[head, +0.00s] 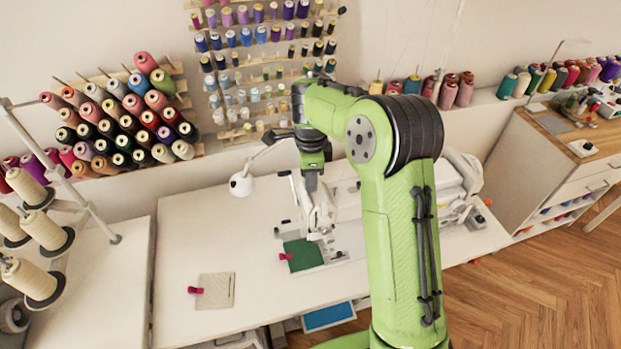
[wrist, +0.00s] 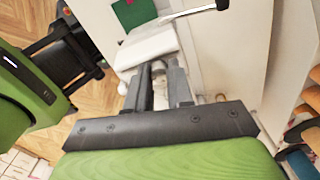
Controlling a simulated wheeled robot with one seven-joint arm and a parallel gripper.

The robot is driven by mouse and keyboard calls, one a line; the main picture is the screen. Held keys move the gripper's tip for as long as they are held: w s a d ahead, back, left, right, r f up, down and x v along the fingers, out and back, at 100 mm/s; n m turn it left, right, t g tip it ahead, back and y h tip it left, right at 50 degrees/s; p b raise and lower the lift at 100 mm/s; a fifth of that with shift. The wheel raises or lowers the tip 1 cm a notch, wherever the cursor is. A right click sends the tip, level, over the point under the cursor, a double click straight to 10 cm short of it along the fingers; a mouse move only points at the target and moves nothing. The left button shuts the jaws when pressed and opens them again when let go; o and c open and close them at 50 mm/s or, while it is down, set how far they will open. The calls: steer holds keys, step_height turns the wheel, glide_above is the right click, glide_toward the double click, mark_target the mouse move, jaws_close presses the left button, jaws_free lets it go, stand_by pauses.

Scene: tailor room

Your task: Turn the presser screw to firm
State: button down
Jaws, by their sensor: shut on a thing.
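The white sewing machine's head (head: 318,210) stands on the white table, and its body runs back to the right, partly behind my arm. My gripper (head: 311,178) points down at the top of this head. In the wrist view its two dark fingers (wrist: 163,88) are close together around a small, pale, round piece, the presser screw (wrist: 159,85). The gripper is shut on it. The screw is mostly hidden by the fingers, and its turn or setting cannot be read. The machine's white casing (wrist: 150,45) also shows just beyond the fingers.
Green cloth (head: 304,254) lies under the machine head. A thin lamp arm with a white shade (head: 241,184) stands close to the left. A grey fabric piece (head: 215,290) with a red clip (head: 195,290) lies at front left. The table's left part is mostly clear.

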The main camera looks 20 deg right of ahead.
steer(key=shift+w+r+m, duration=0.1)
steer(key=shift+m, duration=0.4)
steer(key=c, duration=1)
jaws_free()
step_height(320, 180, up, 16)
steer(key=p, duration=0.4)
steer(key=shift+p, duration=0.3)
steer(key=shift+f, duration=0.2)
